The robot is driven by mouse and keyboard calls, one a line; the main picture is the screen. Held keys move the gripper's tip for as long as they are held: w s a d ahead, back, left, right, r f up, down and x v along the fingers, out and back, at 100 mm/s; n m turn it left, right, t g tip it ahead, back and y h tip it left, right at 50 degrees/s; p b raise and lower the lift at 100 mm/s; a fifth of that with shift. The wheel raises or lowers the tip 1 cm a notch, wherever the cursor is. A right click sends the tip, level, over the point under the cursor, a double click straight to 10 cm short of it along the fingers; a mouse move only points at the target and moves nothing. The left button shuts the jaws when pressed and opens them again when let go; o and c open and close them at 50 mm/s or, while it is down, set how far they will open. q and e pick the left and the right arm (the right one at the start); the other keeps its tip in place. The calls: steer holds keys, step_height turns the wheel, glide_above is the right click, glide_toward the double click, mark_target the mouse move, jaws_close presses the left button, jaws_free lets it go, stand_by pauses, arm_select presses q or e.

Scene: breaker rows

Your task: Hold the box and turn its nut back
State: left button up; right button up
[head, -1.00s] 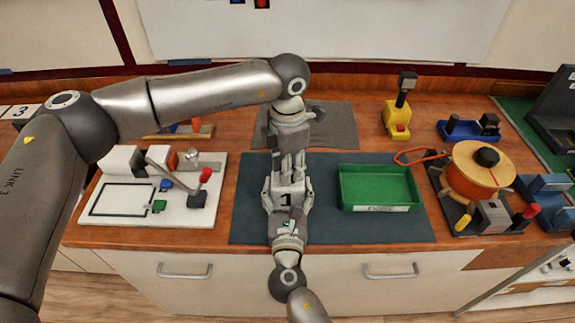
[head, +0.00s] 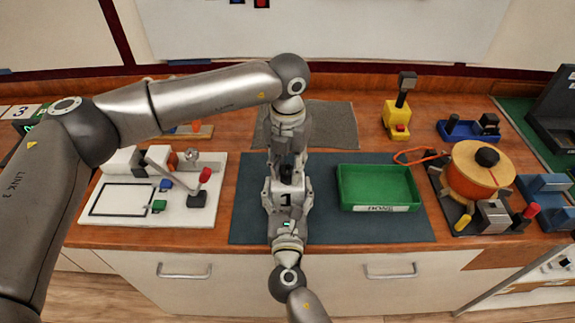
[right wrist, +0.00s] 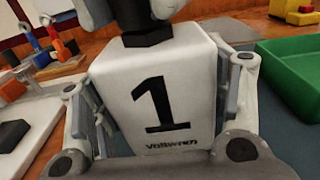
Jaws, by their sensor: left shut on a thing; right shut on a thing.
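A white box (head: 286,199) marked with a black "1" stands on the dark mat in the middle of the head view. It fills the middle of the right wrist view (right wrist: 160,95). My right gripper (right wrist: 160,110) is shut on the box, one finger on each side. A black nut (right wrist: 147,34) sits on top of the box. My left gripper (head: 287,165) reaches down from behind and is shut on the nut, its fingers showing above it in the right wrist view (right wrist: 145,12). The fingers partly hide the nut, so its thread is not clear.
An empty-looking green tray (head: 377,206) with a label stands to the right on the dark mat (head: 250,225). A white board with a red-knobbed lever (head: 205,175) is to the left. An orange round device (head: 482,170) stands further right. A grey mat (head: 335,125) lies behind.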

mark_target(288, 168)
arm_select(q)
steer(key=shift+w+n, duration=0.15)
steer(key=shift+n, duration=0.25)
steer(key=shift+r, duration=0.1)
steer(key=o, duration=1)
arm_select(e)
steer(key=shift+f, duration=0.1)
arm_select(q)
steer(key=shift+o, duration=0.2)
step_height(288, 168, up, 12)
arm_select(e)
steer(key=o, duration=1.4)
